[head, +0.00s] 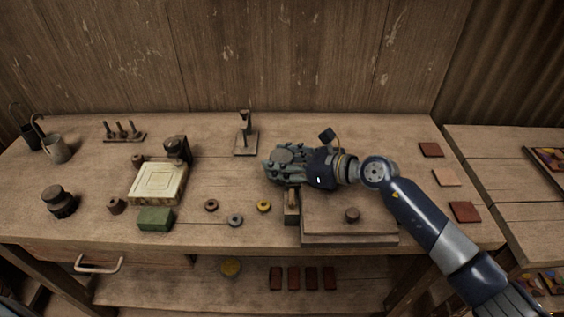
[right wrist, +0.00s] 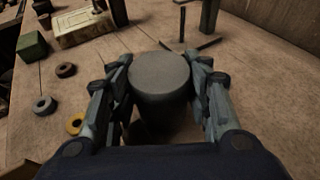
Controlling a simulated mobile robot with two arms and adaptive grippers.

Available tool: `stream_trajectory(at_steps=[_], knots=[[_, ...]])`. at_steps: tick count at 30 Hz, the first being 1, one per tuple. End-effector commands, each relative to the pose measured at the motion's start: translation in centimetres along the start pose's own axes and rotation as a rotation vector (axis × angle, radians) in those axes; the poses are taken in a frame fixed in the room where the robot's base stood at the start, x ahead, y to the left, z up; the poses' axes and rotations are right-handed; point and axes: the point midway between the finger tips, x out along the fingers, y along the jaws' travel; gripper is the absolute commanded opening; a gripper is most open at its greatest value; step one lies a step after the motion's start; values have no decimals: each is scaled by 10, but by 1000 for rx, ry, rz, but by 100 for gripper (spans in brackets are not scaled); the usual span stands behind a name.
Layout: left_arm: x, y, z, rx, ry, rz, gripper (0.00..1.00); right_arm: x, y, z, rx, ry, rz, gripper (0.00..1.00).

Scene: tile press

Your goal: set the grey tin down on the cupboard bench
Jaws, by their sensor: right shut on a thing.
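The grey tin (right wrist: 160,80) is a short cylinder with a flat round top, upright between the fingers in the right wrist view. In the head view its top (head: 290,155) shows among the fingers. My right gripper (head: 284,162) is shut on it, and both fingers (right wrist: 163,88) flank its sides in the wrist view. The tin is over the middle of the wooden bench (head: 225,195). A dark shadow lies below it; I cannot tell whether its base touches the wood. The bench has a drawer with a handle at the left front. My left gripper is not in view.
Small rings, including a yellow one (head: 263,206), lie to the left. A cream press block (head: 157,183) and green block (head: 156,219) stand farther left.

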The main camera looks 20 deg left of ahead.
Motion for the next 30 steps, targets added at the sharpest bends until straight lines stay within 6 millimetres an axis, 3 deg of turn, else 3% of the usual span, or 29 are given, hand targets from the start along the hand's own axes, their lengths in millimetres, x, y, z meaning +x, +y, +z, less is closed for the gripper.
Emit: stream_trajectory(at_steps=[1, 6, 7, 9, 10, 20, 26, 30], knots=[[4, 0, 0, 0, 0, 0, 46, 2, 1, -9, 4, 9, 2, 14], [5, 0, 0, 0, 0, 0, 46, 3, 2, -14, 6, 15, 4, 14], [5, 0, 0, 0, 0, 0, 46, 3, 2, -16, 7, 19, 5, 47], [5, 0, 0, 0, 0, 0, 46, 4, 3, -18, 9, 22, 6, 63], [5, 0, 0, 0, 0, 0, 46, 4, 3, -19, 9, 23, 6, 65], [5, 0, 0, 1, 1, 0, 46, 3, 2, -20, 9, 26, 5, 65], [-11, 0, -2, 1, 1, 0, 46, -2, 2, -4, 9, 25, 5, 65], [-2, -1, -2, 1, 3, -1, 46, -31, 0, -8, 6, 23, 1, 65]])
